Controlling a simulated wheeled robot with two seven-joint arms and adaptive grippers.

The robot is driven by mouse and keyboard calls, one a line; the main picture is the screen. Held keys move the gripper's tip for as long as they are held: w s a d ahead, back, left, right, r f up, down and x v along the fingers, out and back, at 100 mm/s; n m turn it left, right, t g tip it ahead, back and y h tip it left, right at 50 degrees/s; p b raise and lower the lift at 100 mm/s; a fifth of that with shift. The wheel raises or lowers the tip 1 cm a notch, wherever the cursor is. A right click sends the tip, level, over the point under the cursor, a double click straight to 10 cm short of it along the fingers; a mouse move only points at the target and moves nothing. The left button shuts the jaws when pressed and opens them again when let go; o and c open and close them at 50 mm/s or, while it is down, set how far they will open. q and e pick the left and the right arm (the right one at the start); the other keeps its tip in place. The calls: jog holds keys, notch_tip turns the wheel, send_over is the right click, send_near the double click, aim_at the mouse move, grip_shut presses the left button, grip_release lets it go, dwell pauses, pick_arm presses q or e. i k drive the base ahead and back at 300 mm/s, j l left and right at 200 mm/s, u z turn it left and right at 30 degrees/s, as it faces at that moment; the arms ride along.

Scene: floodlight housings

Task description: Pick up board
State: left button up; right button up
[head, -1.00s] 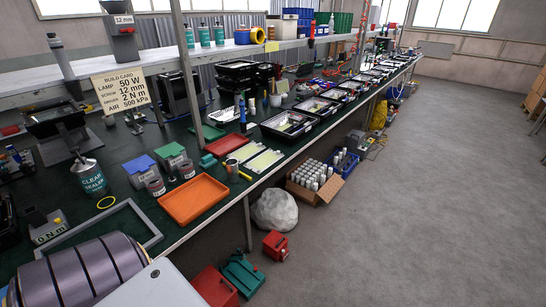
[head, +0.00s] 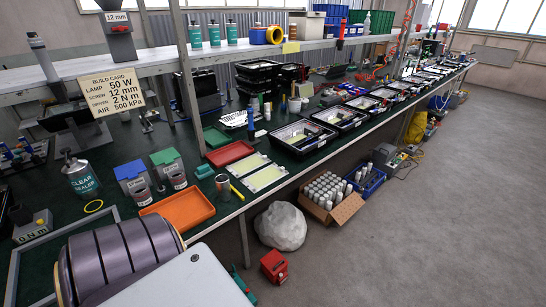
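Two flat pale yellow-green boards lie side by side on the dark green bench top. The nearer board (head: 266,178) is close to the bench's front edge, and the farther board (head: 249,165) lies just behind it. A yellow stick-like tool (head: 237,192) lies by their left end. Neither of my grippers is in view, so nothing is seen touching the boards.
An orange tray (head: 178,212) and a red tray (head: 229,153) flank the boards. Black trays with parts (head: 303,136) stand to the right. Cans and small bins (head: 131,176) stand left. A rock (head: 281,226) and a carton of bottles (head: 347,208) sit on the floor. The grey floor at right is clear.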

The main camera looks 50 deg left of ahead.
aim_at(262, 179)
jog(key=i+u, duration=0.3)
jog(key=i+l+u, duration=0.25)
jog(key=i, duration=0.15)
jog(key=i+u, duration=0.25)
jog(key=u, duration=0.15)
jog(key=i+u, duration=0.25)
jog(key=u, duration=0.2)
jog(key=i+l+u, duration=0.15)
jog(key=u, duration=0.25)
jog(key=i+l, duration=0.05)
jog(key=i, duration=0.05)
